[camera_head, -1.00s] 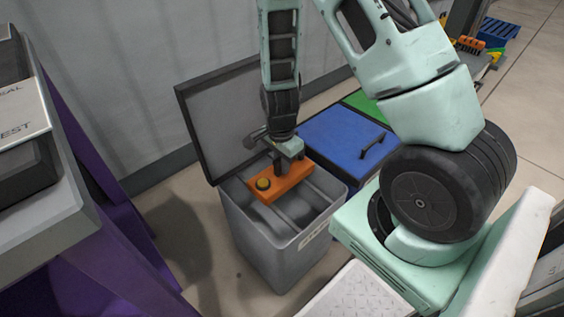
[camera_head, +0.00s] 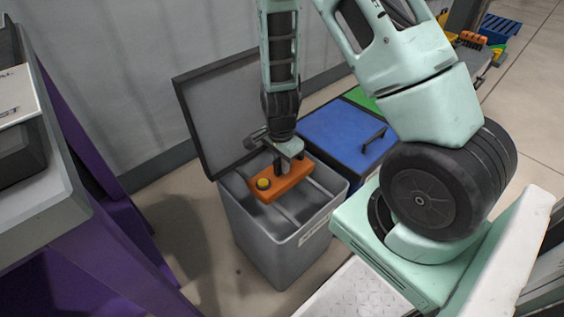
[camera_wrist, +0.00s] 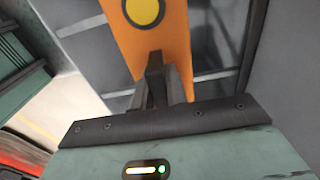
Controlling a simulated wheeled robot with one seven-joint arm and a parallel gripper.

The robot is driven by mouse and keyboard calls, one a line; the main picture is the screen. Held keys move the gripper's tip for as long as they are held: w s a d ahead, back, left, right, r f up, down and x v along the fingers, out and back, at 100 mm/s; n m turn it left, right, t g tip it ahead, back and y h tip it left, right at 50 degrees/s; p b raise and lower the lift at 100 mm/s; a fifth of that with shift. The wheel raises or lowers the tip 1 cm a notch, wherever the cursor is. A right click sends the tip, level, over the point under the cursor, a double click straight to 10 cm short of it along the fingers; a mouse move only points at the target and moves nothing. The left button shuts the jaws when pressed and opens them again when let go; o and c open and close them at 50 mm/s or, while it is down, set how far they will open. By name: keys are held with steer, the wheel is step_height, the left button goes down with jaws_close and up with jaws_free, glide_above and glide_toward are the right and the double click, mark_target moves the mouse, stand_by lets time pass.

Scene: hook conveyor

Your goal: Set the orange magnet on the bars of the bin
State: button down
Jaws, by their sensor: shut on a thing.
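The orange magnet (camera_head: 282,183) is a flat block with a round yellow button on its left end. It is in the mouth of the open grey bin (camera_head: 277,238), over the bars (camera_head: 318,196). Whether it touches the bars I cannot tell. My gripper (camera_head: 281,166) points down and is shut on the magnet's handle. The fingers hide part of the magnet.
The bin's lid (camera_head: 220,115) stands open at the back left. A blue-lidded bin (camera_head: 345,138) with a black handle stands to the right, and a green lid (camera_head: 362,97) shows behind it. A purple-sided machine (camera_head: 95,235) fills the left. Floor is clear between it and the bin.

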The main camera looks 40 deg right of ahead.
steer(key=shift+f, duration=0.35)
stand_by(0.7)
steer(key=c, duration=1.3)
jaws_free()
steer(key=r+p, duration=0.2)
steer(key=r, duration=0.3)
steer(key=r+p, duration=0.2)
steer(key=r, duration=0.4)
steer(key=r+p, duration=0.3)
steer(key=r, duration=0.3)
steer(key=shift+a+r, duration=0.2)
steer(key=shift+a, duration=0.05)
